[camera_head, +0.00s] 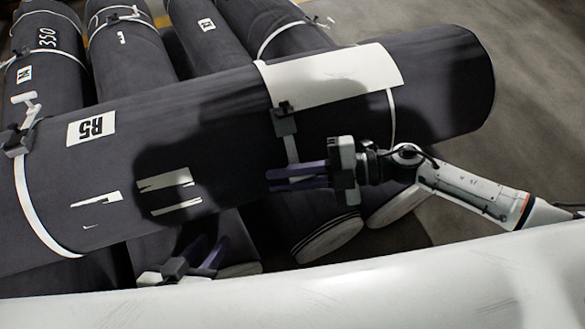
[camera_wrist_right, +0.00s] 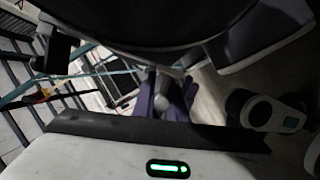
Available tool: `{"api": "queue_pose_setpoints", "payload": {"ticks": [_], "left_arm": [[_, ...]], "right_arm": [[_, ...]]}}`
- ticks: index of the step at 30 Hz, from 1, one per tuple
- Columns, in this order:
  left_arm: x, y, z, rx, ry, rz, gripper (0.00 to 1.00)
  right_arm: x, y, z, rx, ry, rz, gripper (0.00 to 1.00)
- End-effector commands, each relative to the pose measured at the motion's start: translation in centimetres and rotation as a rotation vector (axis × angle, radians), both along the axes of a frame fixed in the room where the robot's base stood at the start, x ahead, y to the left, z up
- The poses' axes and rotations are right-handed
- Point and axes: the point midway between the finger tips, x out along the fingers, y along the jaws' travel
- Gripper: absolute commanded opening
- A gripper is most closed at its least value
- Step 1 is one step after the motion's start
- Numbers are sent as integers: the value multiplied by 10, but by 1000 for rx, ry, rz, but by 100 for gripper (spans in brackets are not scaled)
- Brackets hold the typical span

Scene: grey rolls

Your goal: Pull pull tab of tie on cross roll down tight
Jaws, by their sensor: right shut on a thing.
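The cross roll (camera_head: 220,110) is a large dark roll lying diagonally over the other rolls. A white tie crosses it near the middle, with a dark buckle (camera_head: 284,118). The light pull tab (camera_head: 292,152) hangs below the buckle on the roll's near side. My right gripper (camera_head: 270,178) comes in from the right, its purple fingers at the tab's lower end, shut on it. The right wrist view shows a pale piece (camera_wrist_right: 160,100) between the purple fingers (camera_wrist_right: 165,85). My left gripper (camera_head: 212,242) is low, in front of the roll, fingers apart and empty.
A second white tie (camera_head: 35,215) with a dark buckle (camera_head: 17,142) circles the cross roll at the left. Several dark rolls (camera_head: 125,50) lie beneath and behind. A white surface (camera_head: 400,280) fills the front edge. Open floor (camera_head: 535,120) lies at the right.

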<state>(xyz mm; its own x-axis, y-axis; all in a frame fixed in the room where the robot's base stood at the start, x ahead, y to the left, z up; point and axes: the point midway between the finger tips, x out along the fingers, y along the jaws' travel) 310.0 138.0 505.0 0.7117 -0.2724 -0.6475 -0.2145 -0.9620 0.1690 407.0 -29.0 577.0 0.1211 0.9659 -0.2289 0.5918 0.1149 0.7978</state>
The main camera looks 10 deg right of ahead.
Motion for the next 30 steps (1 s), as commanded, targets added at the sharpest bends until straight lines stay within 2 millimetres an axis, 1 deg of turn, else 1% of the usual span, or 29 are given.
{"api": "queue_pose_setpoints", "payload": {"ticks": [1, 5, 6, 8, 9, 17, 20, 23, 28, 30], "left_arm": [[0, 0, 0, 0, 1, 0, 31], [0, 0, 0, 0, 1, 0, 31], [0, 0, 0, 0, 1, 0, 31], [0, 0, 0, 0, 1, 0, 31], [0, 0, 0, 0, 1, 0, 31], [0, 0, 0, 0, 0, 0, 31], [1, 0, 2, -1, -3, 1, 31], [2, 1, 6, -1, -14, 3, 31], [4, 3, 14, -2, -38, 12, 31], [2, 4, 13, -1, -36, 14, 31]], "right_arm": [[-4, -2, -5, -9, 7, 4, 0], [-5, -3, -6, -9, 9, 4, 0], [-5, -3, -7, -9, 9, 4, 18], [-5, -3, -6, -10, 9, 2, 28], [-5, -3, -6, -9, 9, 2, 30], [-3, -3, -4, -5, 6, 1, 30], [-3, -9, -2, -7, 6, -1, 30], [-5, -23, 1, -8, 7, -1, 30], [-10, -56, 9, -10, 9, -2, 30], [-12, -69, 12, -10, 8, -2, 30]]}}
